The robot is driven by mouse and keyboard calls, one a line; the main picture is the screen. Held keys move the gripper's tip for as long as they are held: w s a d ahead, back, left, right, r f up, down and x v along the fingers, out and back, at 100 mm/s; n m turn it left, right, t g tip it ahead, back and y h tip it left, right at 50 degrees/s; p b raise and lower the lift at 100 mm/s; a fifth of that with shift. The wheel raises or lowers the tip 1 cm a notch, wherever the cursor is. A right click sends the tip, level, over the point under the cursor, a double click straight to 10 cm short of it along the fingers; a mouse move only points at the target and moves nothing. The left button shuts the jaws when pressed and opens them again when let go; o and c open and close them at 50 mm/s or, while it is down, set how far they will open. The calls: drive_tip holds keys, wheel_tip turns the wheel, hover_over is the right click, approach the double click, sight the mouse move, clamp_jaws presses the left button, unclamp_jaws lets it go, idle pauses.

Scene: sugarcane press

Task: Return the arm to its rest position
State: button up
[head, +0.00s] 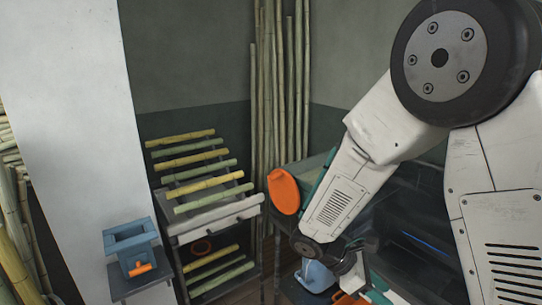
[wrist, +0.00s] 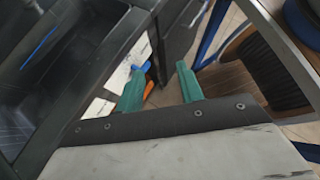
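My gripper (wrist: 162,76) shows in the wrist view as two teal fingers spread apart. The gap between them is empty, with brown floor visible beyond. In the head view my white arm reaches down from the upper right, and my gripper (head: 362,272) is low at the bottom centre-right, partly hidden by the arm. It is in front of the dark press machine (head: 425,225), close to a small light-blue item (head: 316,275). In the wrist view a blue and orange item (wrist: 147,88) shows beyond the left finger; contact cannot be told.
A rack (head: 215,222) of several cane pieces stands left of centre. A blue box-shaped holder with an orange handle (head: 130,240) sits on a grey stand at left. An orange disc (head: 284,191) is beside the press. Tall canes (head: 280,80) lean at the back wall.

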drive_tip(key=s+d+r+m+t+y, duration=0.2)
drive_tip(key=s+r+m+t+y, duration=0.2)
drive_tip(key=s+r+m+y, duration=0.6)
drive_tip(key=shift+s+r+m+t, duration=0.4)
drive_tip(key=shift+s+r+m, duration=2.5)
drive_tip(key=shift+s+r, duration=1.5)
drive_tip(key=shift+w+r, duration=0.35)
drive_tip(key=shift+w, duration=0.05)
